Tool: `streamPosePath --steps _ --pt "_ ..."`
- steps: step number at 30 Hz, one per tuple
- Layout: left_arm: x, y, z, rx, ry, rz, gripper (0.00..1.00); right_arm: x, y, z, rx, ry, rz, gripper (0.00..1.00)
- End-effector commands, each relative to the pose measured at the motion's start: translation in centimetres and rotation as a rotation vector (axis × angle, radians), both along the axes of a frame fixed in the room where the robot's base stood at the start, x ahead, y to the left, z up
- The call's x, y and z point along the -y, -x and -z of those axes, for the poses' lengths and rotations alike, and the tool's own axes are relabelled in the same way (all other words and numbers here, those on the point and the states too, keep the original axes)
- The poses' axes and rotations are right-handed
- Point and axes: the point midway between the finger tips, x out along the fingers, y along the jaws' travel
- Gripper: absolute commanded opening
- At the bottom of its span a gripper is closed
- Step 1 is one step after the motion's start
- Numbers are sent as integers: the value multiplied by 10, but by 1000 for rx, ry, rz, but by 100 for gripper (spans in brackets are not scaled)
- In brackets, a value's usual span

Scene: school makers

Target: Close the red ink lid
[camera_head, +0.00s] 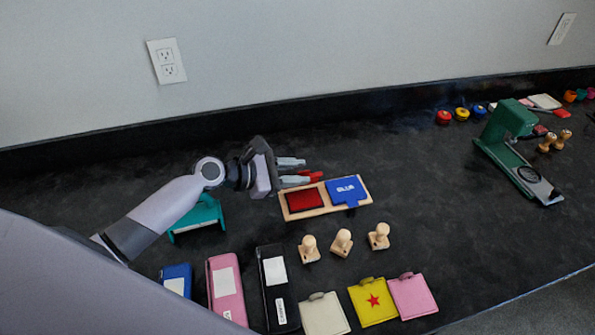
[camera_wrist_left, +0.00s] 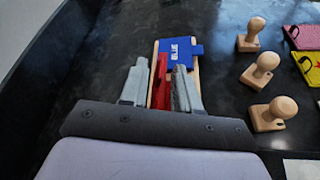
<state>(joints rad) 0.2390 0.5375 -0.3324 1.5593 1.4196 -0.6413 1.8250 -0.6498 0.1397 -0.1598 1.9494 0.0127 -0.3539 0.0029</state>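A wooden tray (camera_head: 316,210) holds a dark red ink pad (camera_head: 304,199), uncovered, and a blue lid marked BLUE (camera_head: 347,190) lying flat beside it. The red lid (camera_head: 314,175) is raised at the pad's back edge, partly hidden by my left gripper (camera_head: 298,171). In the left wrist view the red lid (camera_wrist_left: 161,82) shows narrow, nearly edge-on, between the parted fingers of my left gripper (camera_wrist_left: 158,88). It lies close to the right finger, with a gap on the left; I cannot tell whether they touch. My right gripper is not in view.
Several wooden stamps (camera_head: 342,242) stand in front of the tray. Binders (camera_head: 277,285) and coloured pouches (camera_head: 372,300) lie nearer. A teal tool (camera_head: 198,217) is under my left arm. A green press (camera_head: 510,145) stands right. Counter between tray and press is clear.

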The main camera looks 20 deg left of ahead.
Motion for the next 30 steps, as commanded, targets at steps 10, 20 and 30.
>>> streamPosePath --steps 10,20,30 --pt "-34 34 -17 -2 -2 0 31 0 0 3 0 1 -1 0" --pt "-43 44 -24 1 1 0 31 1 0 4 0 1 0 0" --pt "-42 43 -23 0 0 0 0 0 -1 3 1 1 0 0"
